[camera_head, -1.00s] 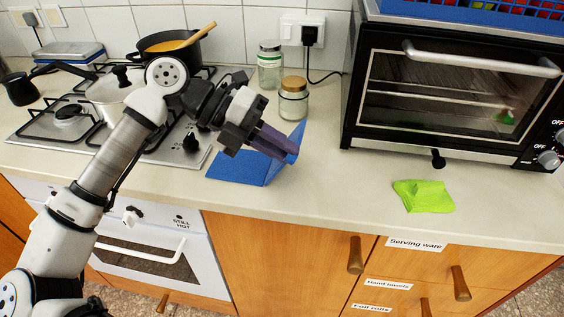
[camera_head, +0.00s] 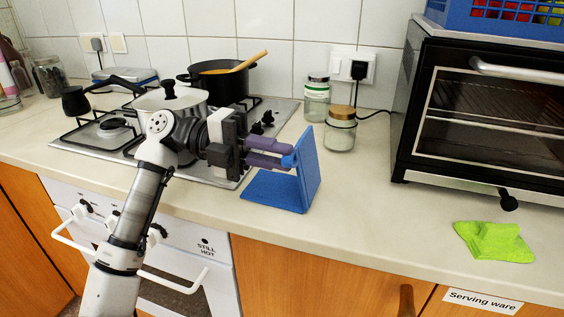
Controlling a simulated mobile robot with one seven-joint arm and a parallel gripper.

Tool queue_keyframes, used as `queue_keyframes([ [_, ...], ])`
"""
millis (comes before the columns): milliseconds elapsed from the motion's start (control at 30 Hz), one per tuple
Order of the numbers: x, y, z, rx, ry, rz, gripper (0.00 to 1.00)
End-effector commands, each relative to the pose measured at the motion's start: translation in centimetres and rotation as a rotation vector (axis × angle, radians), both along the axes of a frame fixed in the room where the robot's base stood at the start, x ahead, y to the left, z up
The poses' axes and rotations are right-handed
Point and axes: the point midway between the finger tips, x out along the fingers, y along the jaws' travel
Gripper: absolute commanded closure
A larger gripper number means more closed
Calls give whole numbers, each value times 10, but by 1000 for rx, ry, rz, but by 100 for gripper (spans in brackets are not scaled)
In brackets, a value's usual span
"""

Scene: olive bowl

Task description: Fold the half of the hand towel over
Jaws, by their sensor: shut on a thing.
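The blue hand towel (camera_head: 273,191) lies on the counter in front of the jars. Its right half stands up steeply from the counter, while its left half lies flat. My gripper (camera_head: 285,154) comes in from the left with its purple fingers and is shut on the raised half near its upper edge. A small blue bit of cloth bulges at the fingertips. Part of the towel behind the fingers is hidden.
A glass jar with a wooden lid (camera_head: 340,129) and a taller jar (camera_head: 316,100) stand behind the towel. The hob (camera_head: 110,133) is to the left, the toaster oven (camera_head: 490,110) to the right. A green cloth (camera_head: 494,241) lies on the right; the counter between is clear.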

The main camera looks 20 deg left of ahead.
Motion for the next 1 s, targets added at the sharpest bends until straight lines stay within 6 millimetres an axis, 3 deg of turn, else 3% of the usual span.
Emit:
queue_keyframes([
  [33,2,-1,-8,12,6,-3,96],
  [233,2,1,-9,15,8,-5,93],
  [567,1,1,-8,14,7,-4,96],
  [600,1,1,-8,13,7,-4,82],
  [733,1,1,-7,10,5,-3,65],
  [1000,1,1,-5,8,4,-2,65],
])
